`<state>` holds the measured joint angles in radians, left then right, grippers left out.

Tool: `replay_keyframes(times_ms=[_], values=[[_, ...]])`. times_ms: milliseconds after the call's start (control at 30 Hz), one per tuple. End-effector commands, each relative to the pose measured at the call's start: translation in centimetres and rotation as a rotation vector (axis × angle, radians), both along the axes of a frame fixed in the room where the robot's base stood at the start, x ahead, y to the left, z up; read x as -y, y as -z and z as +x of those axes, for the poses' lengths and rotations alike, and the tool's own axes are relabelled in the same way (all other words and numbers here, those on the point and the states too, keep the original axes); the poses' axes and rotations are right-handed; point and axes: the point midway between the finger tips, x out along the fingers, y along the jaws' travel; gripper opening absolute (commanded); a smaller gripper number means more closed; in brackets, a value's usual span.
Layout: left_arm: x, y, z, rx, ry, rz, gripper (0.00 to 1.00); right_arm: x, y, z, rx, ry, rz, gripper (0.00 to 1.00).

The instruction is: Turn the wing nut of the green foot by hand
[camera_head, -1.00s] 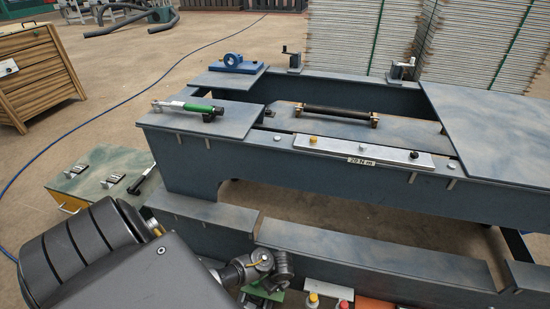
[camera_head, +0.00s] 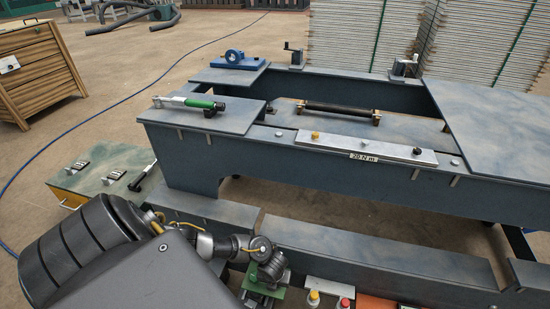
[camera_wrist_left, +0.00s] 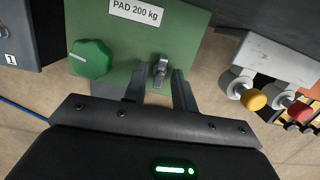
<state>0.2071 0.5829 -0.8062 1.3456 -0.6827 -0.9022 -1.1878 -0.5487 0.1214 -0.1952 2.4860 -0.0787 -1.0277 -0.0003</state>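The green foot (camera_wrist_left: 120,25) shows in the left wrist view as a green block labelled "PAD 200 kg". A grey metal wing nut (camera_wrist_left: 160,68) stands on its face, right of a round green knob (camera_wrist_left: 90,58). My left gripper (camera_wrist_left: 159,78) is open, its two dark fingers apart, with the wing nut in line with the gap at the fingertips. I cannot tell whether a finger touches it. In the head view my left gripper (camera_head: 268,277) is low, over the green foot (camera_head: 257,298), which my arm partly hides. My right gripper is not in view.
Right of the foot, a pale block (camera_wrist_left: 270,60) carries a yellow knob (camera_wrist_left: 254,100) and a red knob (camera_wrist_left: 299,112). A dark beam (camera_head: 370,250) runs behind. A green-handled tool (camera_head: 190,103) lies on the blue-grey bench (camera_head: 330,178) above.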

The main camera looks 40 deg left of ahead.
Motion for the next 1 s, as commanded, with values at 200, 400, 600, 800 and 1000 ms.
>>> replay_keyframes(times_ms=[200,400,600,800,1000], values=[[0.0,0.0,0.1,0.001,-0.004,0.001,0.32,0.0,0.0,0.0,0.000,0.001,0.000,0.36],[0.0,-0.6,0.1,0.001,-0.005,0.001,0.32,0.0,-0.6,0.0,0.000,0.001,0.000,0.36],[0.0,-2.7,0.1,0.002,-0.005,0.000,0.32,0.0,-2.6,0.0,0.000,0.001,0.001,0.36],[0.0,-4.9,0.1,0.002,-0.005,0.000,0.32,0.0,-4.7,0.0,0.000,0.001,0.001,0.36],[0.0,-6.2,0.1,0.001,-0.006,0.001,0.32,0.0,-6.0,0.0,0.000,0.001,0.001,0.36]])
